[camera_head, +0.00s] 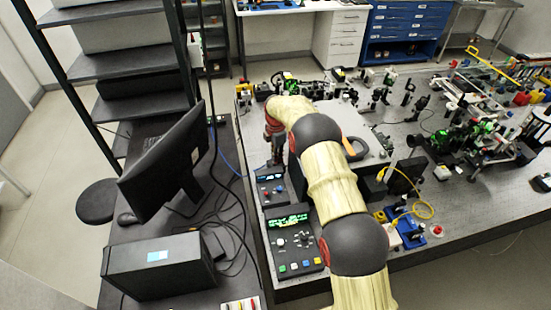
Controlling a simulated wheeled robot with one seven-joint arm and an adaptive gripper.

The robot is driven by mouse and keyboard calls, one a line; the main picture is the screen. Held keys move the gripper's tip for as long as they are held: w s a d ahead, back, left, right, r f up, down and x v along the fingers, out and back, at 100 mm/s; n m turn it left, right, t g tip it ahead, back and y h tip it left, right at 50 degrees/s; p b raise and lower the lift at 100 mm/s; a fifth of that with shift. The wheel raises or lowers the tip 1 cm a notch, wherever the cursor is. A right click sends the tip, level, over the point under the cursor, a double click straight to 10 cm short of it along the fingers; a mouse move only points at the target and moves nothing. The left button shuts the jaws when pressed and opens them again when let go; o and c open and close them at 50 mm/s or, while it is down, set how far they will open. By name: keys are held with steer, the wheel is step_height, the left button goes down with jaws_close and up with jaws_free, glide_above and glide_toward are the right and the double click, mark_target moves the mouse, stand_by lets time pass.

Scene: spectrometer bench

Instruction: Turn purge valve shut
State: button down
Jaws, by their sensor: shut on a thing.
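My arm reaches from the lower right over the optical bench (300,285). My gripper (277,160) points down at the bench's left side, just behind a small control box with a lit display (271,190). The fingers look small and dark here. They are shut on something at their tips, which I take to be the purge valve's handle. The valve itself is too small and too covered by the gripper to make out, so its turn angle cannot be read.
A larger control unit (292,241) with knobs and a green display stands in front. A large grey box (345,122) is right of the wrist. Dense optics (470,125) fill the bench's right. A desk with a monitor (165,160) and cables stands left.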

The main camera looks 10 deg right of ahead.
steer(key=c, duration=1.8)
jaws_free()
steer(key=shift+o, duration=0.2)
step_height(320, 180, up, 12)
